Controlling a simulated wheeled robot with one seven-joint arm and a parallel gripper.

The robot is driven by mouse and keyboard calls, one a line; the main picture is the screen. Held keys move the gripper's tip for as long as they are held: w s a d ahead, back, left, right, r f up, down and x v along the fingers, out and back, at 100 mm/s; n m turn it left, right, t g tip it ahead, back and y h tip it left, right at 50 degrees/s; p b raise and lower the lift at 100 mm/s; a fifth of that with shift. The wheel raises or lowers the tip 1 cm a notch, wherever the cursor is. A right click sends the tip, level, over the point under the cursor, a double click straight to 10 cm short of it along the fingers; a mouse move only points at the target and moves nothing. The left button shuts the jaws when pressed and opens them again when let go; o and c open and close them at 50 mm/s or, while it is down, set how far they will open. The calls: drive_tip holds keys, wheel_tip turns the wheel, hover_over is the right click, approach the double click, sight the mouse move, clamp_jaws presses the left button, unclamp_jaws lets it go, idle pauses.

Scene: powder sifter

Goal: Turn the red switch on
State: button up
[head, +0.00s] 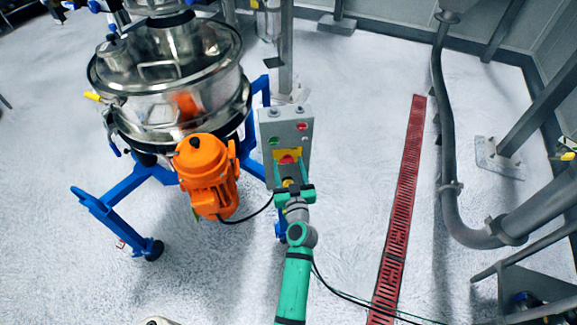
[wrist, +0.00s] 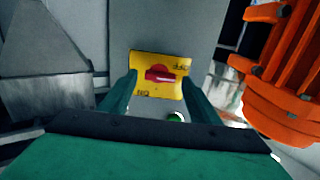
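The red switch (head: 287,159) sits on a yellow plate (head: 290,153) on the front of a grey control box (head: 299,125). In the wrist view the red switch (wrist: 160,74) lies roughly crosswise on the yellow plate (wrist: 143,61). The plate's lettering appears upside down, with OFF at upper right and ON at lower left. My gripper (head: 291,170) is in front of the box. In the wrist view my gripper (wrist: 159,78) is open, one green finger on each side of the switch. Nothing is held. I cannot tell whether the fingers touch the plate.
An orange motor (head: 207,175) stands left of the box, and also shows at right in the wrist view (wrist: 282,85). The steel sifter (head: 170,75) stands on a blue frame (head: 108,212). A red floor grate (head: 400,210) and grey pipes (head: 447,150) lie to the right.

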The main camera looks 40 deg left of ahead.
drive_tip(key=c, duration=1)
drive_tip(key=shift+m, duration=0.4)
drive_tip(key=m, duration=0.3)
drive_tip(key=shift+m, duration=0.4)
drive_tip(key=m, duration=0.4)
drive_tip(key=shift+w+d, duration=0.15)
drive_tip(key=shift+d, duration=0.05)
drive_tip(key=m, duration=0.5)
drive_tip(key=shift+w, duration=0.1)
drive_tip(key=m, duration=0.4)
drive_tip(key=shift+d+f, duration=0.1)
drive_tip(key=shift+f, duration=0.05)
drive_tip(key=shift+m, duration=0.3)
